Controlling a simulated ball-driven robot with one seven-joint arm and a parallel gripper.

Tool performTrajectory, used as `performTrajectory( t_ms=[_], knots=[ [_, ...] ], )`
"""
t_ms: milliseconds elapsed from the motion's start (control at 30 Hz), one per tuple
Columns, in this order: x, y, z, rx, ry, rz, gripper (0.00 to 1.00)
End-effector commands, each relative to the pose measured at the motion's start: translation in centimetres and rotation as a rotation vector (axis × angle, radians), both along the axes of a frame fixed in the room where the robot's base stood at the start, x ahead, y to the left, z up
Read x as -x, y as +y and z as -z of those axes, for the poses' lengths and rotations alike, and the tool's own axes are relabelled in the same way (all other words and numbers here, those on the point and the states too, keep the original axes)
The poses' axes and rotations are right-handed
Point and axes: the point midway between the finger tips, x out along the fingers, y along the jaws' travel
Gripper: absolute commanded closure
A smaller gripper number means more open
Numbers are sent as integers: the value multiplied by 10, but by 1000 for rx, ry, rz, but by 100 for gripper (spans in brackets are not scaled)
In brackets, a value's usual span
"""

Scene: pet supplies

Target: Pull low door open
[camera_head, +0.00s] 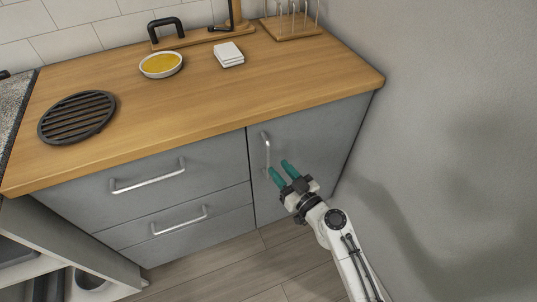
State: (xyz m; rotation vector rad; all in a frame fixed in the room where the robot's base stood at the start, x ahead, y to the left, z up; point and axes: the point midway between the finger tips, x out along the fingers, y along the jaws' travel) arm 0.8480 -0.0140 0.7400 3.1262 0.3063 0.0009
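The low door (311,141) is a grey cabinet front at the right end of the counter, and it looks closed. Its vertical metal handle (265,150) is near the door's left edge. My gripper (280,167) has two green fingers, spread apart with a gap between them. The fingertips are by the lower end of the handle, in front of the door. I cannot tell whether they touch the handle. Nothing shows between the fingers.
Two grey drawers with bar handles (148,181) are left of the door. The wooden counter (215,100) overhangs it, holding a black round grate (77,117), a yellow-filled bowl (161,64) and white stacked squares (229,54). A grey wall (440,120) stands close at right. Floor in front is clear.

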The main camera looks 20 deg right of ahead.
Motion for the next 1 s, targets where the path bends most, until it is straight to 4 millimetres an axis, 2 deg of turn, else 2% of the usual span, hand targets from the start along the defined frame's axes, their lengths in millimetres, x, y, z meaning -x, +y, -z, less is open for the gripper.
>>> performTrajectory(
  t_ms=[33,200,400,800,1000],
  knots=[
    [-11,2,-3,0,-2,-1,66],
    [-40,8,-2,-1,-1,0,66],
    [-60,12,0,0,1,-1,66],
    [-65,13,0,0,1,-1,66],
    [-65,13,0,0,1,-1,86]
  ],
)
